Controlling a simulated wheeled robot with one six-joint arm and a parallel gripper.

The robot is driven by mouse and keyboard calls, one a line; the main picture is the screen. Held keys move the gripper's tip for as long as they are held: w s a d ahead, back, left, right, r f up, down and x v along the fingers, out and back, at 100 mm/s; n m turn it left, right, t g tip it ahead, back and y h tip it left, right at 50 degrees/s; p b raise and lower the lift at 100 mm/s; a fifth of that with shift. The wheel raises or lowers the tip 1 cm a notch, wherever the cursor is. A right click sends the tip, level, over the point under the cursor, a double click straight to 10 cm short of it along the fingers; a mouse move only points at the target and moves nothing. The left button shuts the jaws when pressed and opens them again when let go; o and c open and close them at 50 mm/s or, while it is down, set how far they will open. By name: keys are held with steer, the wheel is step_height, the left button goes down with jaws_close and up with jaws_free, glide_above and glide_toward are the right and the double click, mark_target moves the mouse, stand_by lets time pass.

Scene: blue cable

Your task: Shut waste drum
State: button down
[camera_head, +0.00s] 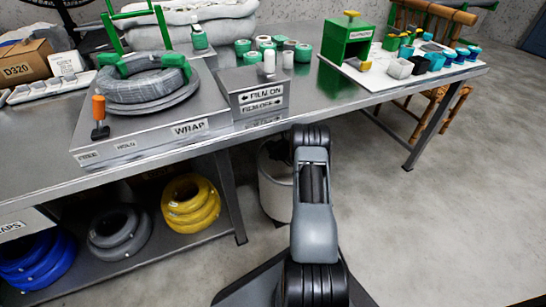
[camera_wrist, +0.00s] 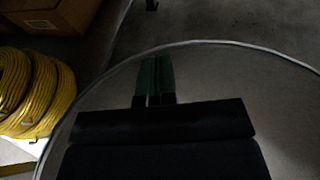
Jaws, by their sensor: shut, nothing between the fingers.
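The waste drum (camera_head: 275,192) is a pale grey cylinder on the floor under the table's edge. My arm covers its right side in the head view, and its top is dark and partly hidden. In the wrist view a thin pale curved rim (camera_wrist: 196,43) sweeps around my gripper (camera_wrist: 154,62). The area inside the rim is dark; I cannot tell whether it is a lid or the open drum. My gripper's green fingers are together and empty, pointing towards the rim's far side. My gripper is hidden behind my arm in the head view.
The metal table (camera_head: 330,95) carries a wrap machine (camera_head: 150,130), a film switch box (camera_head: 255,97) and a green stand (camera_head: 346,42). Yellow coils (camera_head: 190,203) lie on the lower shelf left of the drum. A table leg (camera_head: 231,197) stands close by. The floor at right is clear.

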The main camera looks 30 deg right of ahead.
steer(key=shift+w+d+r+b, duration=0.1)
steer(key=shift+w+b, duration=0.25)
steer(key=shift+w, duration=0.5)
steer(key=shift+w+d+r+b, duration=0.1)
steer(key=shift+w+b, duration=0.25)
steer(key=shift+w, duration=0.5)
steer(key=shift+s, duration=0.25)
steer(key=f+p+v, duration=0.1)
steer(key=p+v, duration=0.4)
steer(key=v, duration=0.8)
steer(key=shift+s, duration=0.5)
